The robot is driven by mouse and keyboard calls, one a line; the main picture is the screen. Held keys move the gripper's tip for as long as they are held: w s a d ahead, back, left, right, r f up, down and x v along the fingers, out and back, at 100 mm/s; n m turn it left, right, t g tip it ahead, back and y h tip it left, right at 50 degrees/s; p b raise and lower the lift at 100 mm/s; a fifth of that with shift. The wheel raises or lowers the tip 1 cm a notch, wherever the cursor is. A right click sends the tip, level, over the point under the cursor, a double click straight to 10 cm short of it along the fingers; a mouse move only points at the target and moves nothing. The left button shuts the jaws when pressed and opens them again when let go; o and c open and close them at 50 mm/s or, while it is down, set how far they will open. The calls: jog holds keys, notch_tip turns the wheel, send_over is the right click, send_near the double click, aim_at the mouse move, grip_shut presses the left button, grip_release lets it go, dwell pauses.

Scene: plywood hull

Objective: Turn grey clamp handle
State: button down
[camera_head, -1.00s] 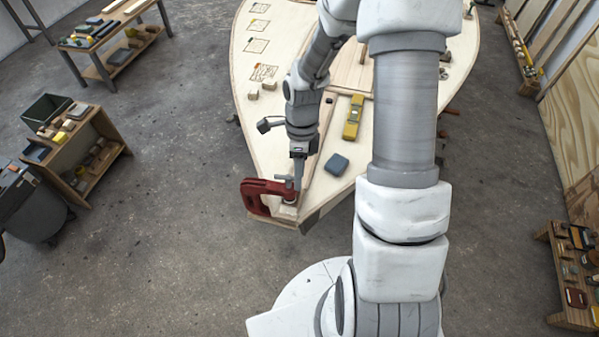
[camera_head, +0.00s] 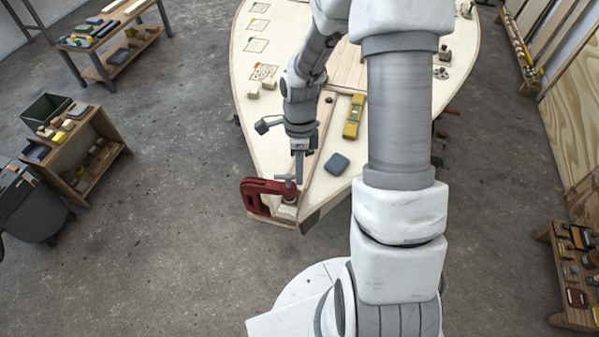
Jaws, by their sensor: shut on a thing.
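A red clamp (camera_head: 262,197) grips the near tip of the plywood hull (camera_head: 318,196). Its grey handle (camera_head: 285,179) sits on top of the clamp's screw, at the right end of the red frame. My gripper (camera_head: 299,180) points down from above at the handle's right part, its fingers shut on it. The fingertips are small in this view, so the exact contact is hard to make out.
A dark blue block (camera_head: 337,163) and a yellow tool (camera_head: 353,117) lie on the hull to the right of my gripper. Small wooden blocks (camera_head: 261,86) lie further back. Open concrete floor surrounds the hull's near tip.

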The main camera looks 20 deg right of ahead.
jog(key=w+a+n+t+h+b, duration=0.1)
jog(key=n+b, duration=0.1)
jog(key=n, duration=0.7)
jog(key=a+n+t+h+b, duration=0.1)
jog(key=a+n+b, duration=0.1)
jog(key=n, duration=0.8)
jog(key=w+a+n+t+h+b, duration=0.1)
jog(key=n+b, duration=0.1)
jog(key=n, duration=0.7)
jog(key=shift+w+a+f+n, duration=0.1)
jog(key=shift+w+a+n, duration=0.25)
jog(key=shift+n, duration=0.05)
jog(key=shift+s+a+n+y, duration=0.15)
jog(key=shift+s+n, duration=0.05)
jog(key=shift+n, duration=0.7)
jog(key=shift+s+a+n+y, duration=0.1)
jog(key=shift+s+n+y, duration=0.05)
jog(key=shift+n, duration=0.75)
jog(key=c, duration=0.9)
grip_release()
jog(key=shift+t, duration=0.3)
